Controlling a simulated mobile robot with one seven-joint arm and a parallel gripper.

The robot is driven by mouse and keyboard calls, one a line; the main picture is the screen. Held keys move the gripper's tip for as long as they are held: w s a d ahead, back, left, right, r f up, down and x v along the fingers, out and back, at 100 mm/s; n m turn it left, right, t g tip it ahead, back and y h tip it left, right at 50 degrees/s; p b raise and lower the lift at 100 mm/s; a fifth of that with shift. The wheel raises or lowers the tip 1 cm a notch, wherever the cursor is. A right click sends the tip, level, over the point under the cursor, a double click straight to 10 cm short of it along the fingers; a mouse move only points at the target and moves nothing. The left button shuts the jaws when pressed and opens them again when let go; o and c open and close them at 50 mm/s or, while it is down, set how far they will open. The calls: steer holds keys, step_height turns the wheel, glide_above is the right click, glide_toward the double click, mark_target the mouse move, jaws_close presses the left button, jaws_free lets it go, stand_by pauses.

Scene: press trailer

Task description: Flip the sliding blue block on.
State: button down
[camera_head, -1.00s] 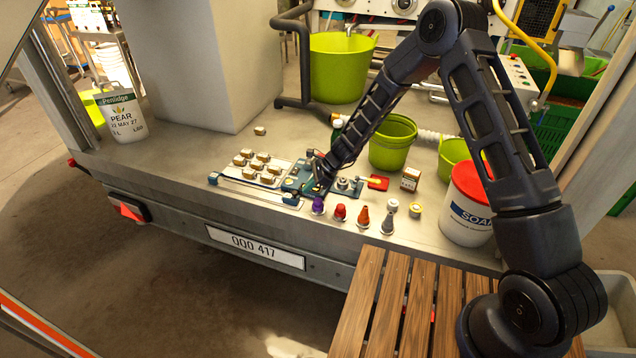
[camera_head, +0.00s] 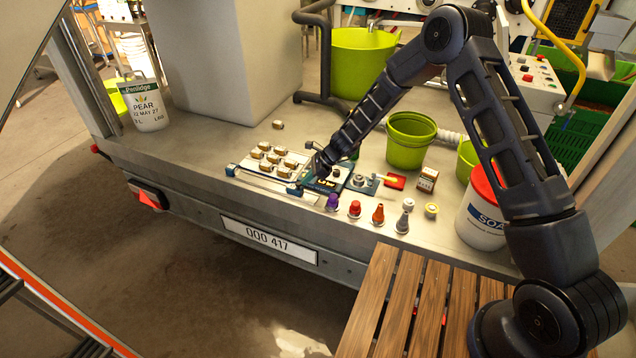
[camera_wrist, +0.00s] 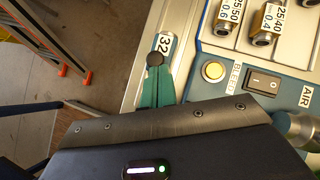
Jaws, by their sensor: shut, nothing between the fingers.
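A small blue block (camera_head: 294,189) sits at the right end of a pale rail (camera_head: 262,181) along the bed's front. Another blue piece (camera_head: 232,170) is at its left end. My gripper (camera_head: 321,166) is shut and empty, pointing down over the dark blue panel (camera_head: 325,185), just right of the rail. The wrist view shows my dark hand across the bottom.
Beside the knob are a lit button (camera_wrist: 213,71) and a black rocker switch (camera_wrist: 263,82). Brass fittings (camera_head: 282,160) lie behind the rail. Coloured nozzles (camera_head: 354,209) stand in front. A green bucket (camera_head: 408,140) and white soap tub (camera_head: 483,215) are right.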

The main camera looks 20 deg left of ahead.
steer(key=a, duration=1.8)
steer(key=shift+s+f, duration=0.1)
steer(key=d, duration=0.1)
steer(key=w+d, duration=0.1)
steer(key=w+d+r, duration=0.1)
steer(key=d, duration=0.1)
steer(key=shift+w, duration=0.15)
steer(key=v, duration=0.9)
steer(key=shift+r, duration=0.35)
